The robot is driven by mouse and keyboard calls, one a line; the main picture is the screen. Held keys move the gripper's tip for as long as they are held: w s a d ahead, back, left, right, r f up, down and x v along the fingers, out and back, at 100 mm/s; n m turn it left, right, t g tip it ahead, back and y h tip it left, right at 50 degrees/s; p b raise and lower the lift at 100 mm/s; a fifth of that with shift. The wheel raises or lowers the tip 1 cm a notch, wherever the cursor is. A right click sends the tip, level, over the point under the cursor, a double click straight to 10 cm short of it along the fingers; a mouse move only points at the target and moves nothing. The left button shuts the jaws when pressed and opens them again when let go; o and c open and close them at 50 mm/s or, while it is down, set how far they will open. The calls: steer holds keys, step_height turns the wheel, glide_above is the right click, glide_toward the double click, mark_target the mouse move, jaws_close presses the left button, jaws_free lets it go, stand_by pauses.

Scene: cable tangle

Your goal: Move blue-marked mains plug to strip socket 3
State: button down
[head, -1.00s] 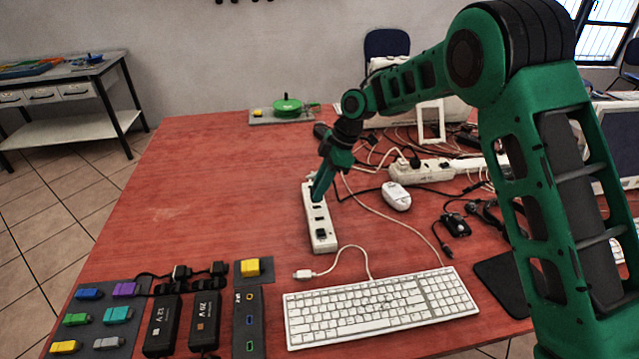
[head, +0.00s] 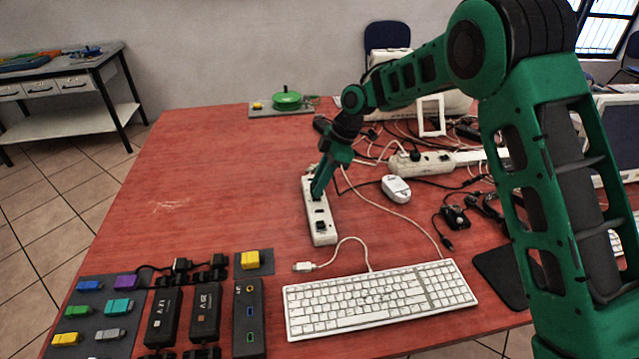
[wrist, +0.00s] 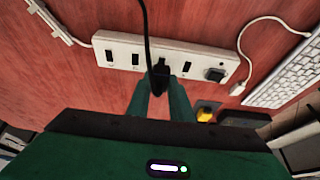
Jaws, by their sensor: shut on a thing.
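The white power strip (head: 322,228) lies on the red table, running away from the keyboard. In the wrist view the strip (wrist: 122,44) shows a row of dark sockets, with a black square piece at its right end. My gripper (wrist: 161,88) is shut on a black plug (wrist: 160,72), whose cable runs up out of the picture. The plug is at the middle of the row; I cannot tell how deep it sits. No blue mark shows on it. In the head view my gripper (head: 317,190) points down at the strip's far half and hides the plug.
A white keyboard (head: 380,300) and a white cable lie in front of the strip. A white mouse (head: 396,189), a second strip (head: 422,168) and tangled cables lie to the right. Black adapters (head: 205,312) and coloured connectors stand front left. The table's left side is clear.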

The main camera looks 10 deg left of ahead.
steer(key=shift+f, duration=1.2)
stand_by(0.4)
steer(key=c, duration=1.5)
jaws_free()
steer(key=shift+d+r, duration=0.1)
